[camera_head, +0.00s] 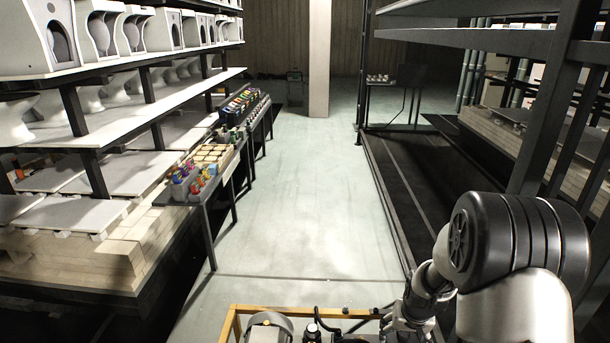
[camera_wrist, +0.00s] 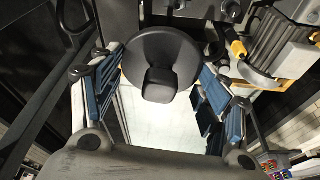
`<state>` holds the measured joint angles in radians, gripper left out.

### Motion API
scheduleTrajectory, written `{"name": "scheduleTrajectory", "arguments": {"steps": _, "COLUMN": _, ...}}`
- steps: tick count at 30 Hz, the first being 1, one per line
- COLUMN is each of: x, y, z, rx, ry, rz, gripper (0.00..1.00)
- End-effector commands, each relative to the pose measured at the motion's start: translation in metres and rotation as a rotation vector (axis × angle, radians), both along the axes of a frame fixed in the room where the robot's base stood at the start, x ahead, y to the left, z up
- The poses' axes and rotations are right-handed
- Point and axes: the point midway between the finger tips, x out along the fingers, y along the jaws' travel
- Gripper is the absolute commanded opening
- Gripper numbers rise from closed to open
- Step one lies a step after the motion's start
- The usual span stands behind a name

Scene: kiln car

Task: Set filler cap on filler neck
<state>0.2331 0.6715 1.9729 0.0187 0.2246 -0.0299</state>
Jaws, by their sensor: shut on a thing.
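The filler cap (camera_wrist: 160,50) is a black round disc with a squarish knob facing the wrist camera. It sits between the blue-padded fingers of my gripper (camera_wrist: 160,72), which is shut on its rim from both sides. A small black upright fitting (camera_head: 312,331) stands at the bottom edge of the head view.
A yellow-framed unit (camera_head: 232,322) with a grey motor (camera_head: 268,329) and black hoses lies at the bottom. Kiln shelves (camera_head: 75,128) with white ware and a narrow table (camera_head: 212,190) of small items line the left. Dark metal framing stands right. The middle floor is clear.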

Motion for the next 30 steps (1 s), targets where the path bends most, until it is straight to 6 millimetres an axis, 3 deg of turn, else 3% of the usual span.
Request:
{"name": "scheduleTrajectory", "arguments": {"steps": 1, "x": -0.01, "y": 0.025, "z": 0.018, "rx": 0.0, "ry": -0.004, "rz": 0.043, "gripper": 0.45}}
{"name": "scheduleTrajectory", "arguments": {"steps": 3, "x": -0.026, "y": 0.051, "z": 0.035, "rx": 0.0, "ry": -0.003, "rz": 0.088, "gripper": 0.45}}
{"name": "scheduleTrajectory", "arguments": {"steps": 6, "x": -0.049, "y": 0.08, "z": 0.053, "rx": -0.001, "ry": -0.003, "rz": 0.145, "gripper": 0.45}}
{"name": "scheduleTrajectory", "arguments": {"steps": 10, "x": -0.072, "y": 0.104, "z": 0.067, "rx": -0.001, "ry": -0.002, "rz": 0.194, "gripper": 0.45}}
{"name": "scheduleTrajectory", "arguments": {"steps": 15, "x": -0.086, "y": 0.115, "z": 0.074, "rx": 0.0, "ry": 0.0, "rz": 0.22, "gripper": 0.45}}
{"name": "scheduleTrajectory", "arguments": {"steps": 24, "x": -0.087, "y": 0.116, "z": 0.074, "rx": 0.0, "ry": 0.0, "rz": 0.221, "gripper": 0.45}}
{"name": "scheduleTrajectory", "arguments": {"steps": 30, "x": -0.087, "y": 0.115, "z": 0.061, "rx": 0.0, "ry": 0.0, "rz": 0.221, "gripper": 0.45}}
